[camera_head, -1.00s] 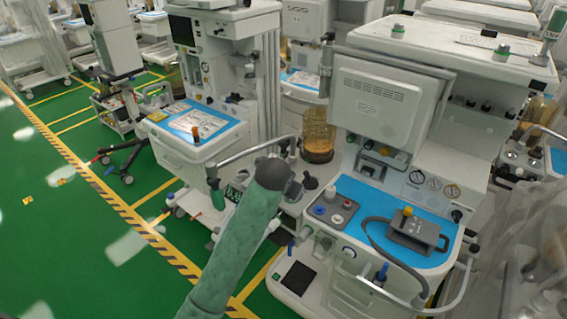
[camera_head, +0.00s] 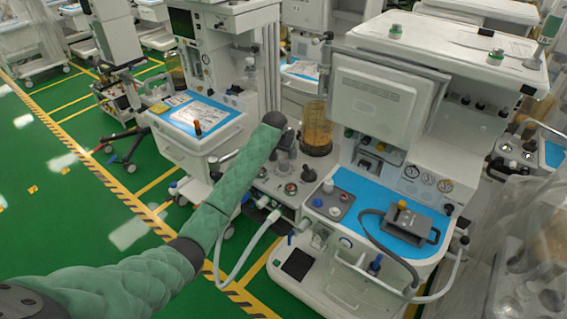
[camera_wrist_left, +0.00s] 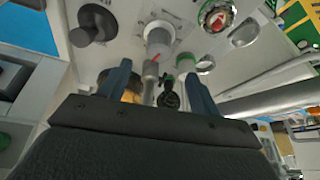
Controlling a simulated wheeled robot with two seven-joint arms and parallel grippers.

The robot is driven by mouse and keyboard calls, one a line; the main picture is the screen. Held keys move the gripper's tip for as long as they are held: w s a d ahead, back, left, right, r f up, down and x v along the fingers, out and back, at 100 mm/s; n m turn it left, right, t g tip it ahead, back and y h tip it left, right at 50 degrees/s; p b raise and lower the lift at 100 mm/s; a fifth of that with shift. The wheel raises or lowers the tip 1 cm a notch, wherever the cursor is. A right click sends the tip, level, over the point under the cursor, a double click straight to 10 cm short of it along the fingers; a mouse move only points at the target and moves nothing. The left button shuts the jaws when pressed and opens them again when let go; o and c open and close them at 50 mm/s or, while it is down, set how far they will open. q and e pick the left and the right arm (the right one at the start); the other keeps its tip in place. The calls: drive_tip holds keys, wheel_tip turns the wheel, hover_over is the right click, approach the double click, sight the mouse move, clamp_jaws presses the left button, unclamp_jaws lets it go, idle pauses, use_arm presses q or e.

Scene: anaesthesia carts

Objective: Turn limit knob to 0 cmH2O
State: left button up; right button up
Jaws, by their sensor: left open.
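My left gripper (camera_wrist_left: 160,85) is open in the left wrist view, with its two blue-grey fingers apart and nothing clearly held. Past the fingers is a white and grey cylindrical fitting with a red mark (camera_wrist_left: 158,36). A dark grey round knob (camera_wrist_left: 92,24) is at upper left, and a round red-and-white dial (camera_wrist_left: 217,15) is at upper right. I cannot tell for certain which is the limit knob, and no scale is readable. In the head view my left arm reaches the anaesthesia cart (camera_head: 345,215) from the left; its dark wrist hides the fingers. My right gripper is not in view.
A glass canister with amber contents (camera_head: 316,130) stands behind the wrist. A blue work surface (camera_head: 362,190) carries a grey device (camera_head: 408,222) with a yellow knob. A second cart (camera_head: 200,115) stands to the left. Green floor (camera_head: 60,210) is open at far left.

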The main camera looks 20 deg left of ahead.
sight(283, 161)
use_arm(q)
drive_tip(key=f, duration=0.1)
drive_tip(key=w+f+p, duration=0.1)
drive_tip(key=f, duration=0.1)
drive_tip(key=shift+w+n, duration=0.1)
drive_tip(key=shift+n, duration=0.3)
drive_tip(key=p+x, duration=0.2)
drive_tip(key=x, duration=0.3)
drive_tip(key=shift+d+f, duration=0.1)
drive_tip(key=shift+f, duration=0.15)
drive_tip(key=shift+w+f, duration=0.2)
drive_tip(key=shift+f, duration=0.4)
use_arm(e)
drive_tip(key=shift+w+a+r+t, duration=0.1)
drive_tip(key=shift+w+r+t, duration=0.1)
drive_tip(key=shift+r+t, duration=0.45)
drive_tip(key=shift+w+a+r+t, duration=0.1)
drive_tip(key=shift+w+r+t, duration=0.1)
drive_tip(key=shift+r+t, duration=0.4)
use_arm(q)
drive_tip(key=shift+c, duration=0.4)
drive_tip(key=c, duration=0.9)
drive_tip(key=shift+n, duration=0.3)
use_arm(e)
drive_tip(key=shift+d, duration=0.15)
